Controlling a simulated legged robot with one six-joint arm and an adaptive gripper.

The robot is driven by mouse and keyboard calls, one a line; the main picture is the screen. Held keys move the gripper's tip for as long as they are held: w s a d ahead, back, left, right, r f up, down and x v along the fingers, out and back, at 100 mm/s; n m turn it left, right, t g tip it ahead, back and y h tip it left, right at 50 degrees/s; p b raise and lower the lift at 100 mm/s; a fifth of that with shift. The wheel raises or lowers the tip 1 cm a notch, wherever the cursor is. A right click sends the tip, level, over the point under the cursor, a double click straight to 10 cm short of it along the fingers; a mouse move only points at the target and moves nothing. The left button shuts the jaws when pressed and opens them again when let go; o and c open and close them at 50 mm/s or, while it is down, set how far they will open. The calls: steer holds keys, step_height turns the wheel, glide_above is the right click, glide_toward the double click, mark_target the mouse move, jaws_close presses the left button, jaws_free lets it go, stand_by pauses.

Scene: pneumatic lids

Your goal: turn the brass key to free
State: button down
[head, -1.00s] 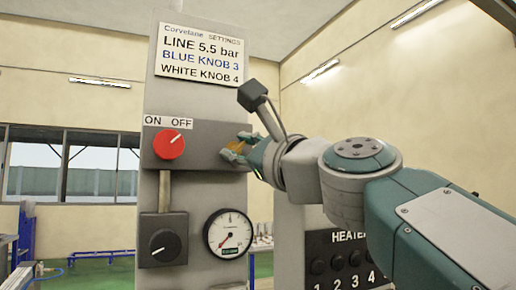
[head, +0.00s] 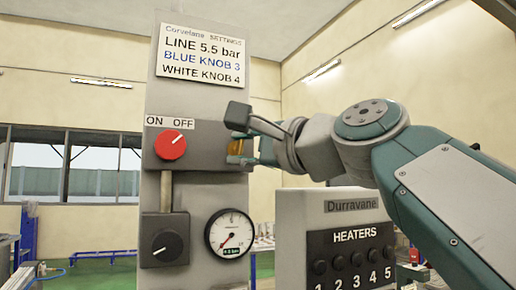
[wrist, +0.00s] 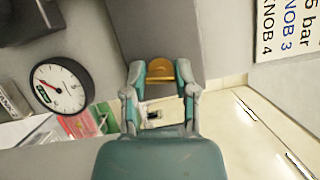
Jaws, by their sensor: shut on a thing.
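The brass key (head: 236,148) is on the side face of the grey control column (head: 205,195), right of the red knob. It also shows in the wrist view as a yellow-brown rounded grip (wrist: 160,71). My gripper (head: 244,149) reaches it from the right. In the wrist view my gripper (wrist: 161,75) has one finger on each side of the key and is shut on it. The key's shaft, its lock and any free mark are not visible.
A red ON/OFF knob (head: 170,145), a black knob (head: 164,240) and a round gauge (head: 229,233) are on the column's front. A settings sign (head: 201,54) hangs above. A heater box (head: 340,240) stands below my arm.

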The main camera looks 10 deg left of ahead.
steer(key=n, duration=0.1)
steer(key=n+h, duration=0.1)
steer(key=n, duration=0.1)
steer(key=n+g+h, duration=0.1)
steer(key=n, duration=0.1)
steer(key=shift+w+a+f, duration=0.1)
steer(key=shift+w+f, duration=0.05)
steer(key=shift+f, duration=0.1)
steer(key=n+h, duration=0.2)
steer(key=n, duration=0.2)
stand_by(0.4)
steer(key=shift+c, duration=2)
jaws_free()
steer(key=shift+r, duration=0.1)
